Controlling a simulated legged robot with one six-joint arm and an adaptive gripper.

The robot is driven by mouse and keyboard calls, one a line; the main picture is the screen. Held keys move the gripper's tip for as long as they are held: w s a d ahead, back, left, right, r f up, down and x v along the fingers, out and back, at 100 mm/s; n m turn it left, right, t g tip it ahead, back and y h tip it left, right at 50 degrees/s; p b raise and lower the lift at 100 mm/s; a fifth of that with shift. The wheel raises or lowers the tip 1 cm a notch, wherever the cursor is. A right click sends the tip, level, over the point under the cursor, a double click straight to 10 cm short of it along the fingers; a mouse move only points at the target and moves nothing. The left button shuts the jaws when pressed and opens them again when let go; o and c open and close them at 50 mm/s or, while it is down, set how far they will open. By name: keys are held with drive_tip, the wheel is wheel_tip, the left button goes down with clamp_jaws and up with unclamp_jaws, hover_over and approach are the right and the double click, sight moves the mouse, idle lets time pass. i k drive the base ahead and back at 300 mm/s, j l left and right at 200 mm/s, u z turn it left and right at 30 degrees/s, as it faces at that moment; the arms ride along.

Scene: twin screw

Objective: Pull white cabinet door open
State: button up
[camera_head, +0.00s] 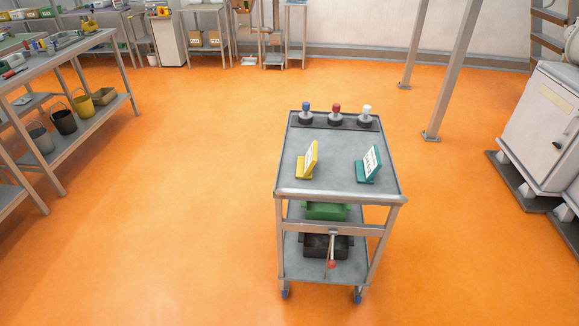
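A white cabinet-like unit (535,115) stands at the right edge of the head view, cut off by the frame. A small dark part (557,145), perhaps a handle, shows on its side. Another white cabinet (168,38) stands at the back left among the benches; its front looks closed, and no handle can be made out at this size. I cannot tell from the picture which one has the door in question. No open door shows on either. My gripper is not in view.
A grey wheeled cart (342,195) stands in the middle, with colored knobs, two small signs and bins. A metal workbench (75,50) runs along the left. Metal posts (431,135) stand at the upper right. The orange floor (190,180) is clear on both sides of the cart.

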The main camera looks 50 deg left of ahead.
sight(548, 112)
drive_tip(key=u, duration=1.55)
drive_tip(key=z, duration=1.4)
drive_tip(key=i, duration=4.55)
drive_tip(key=j+u, duration=0.05)
drive_tip(key=j, duration=0.15)
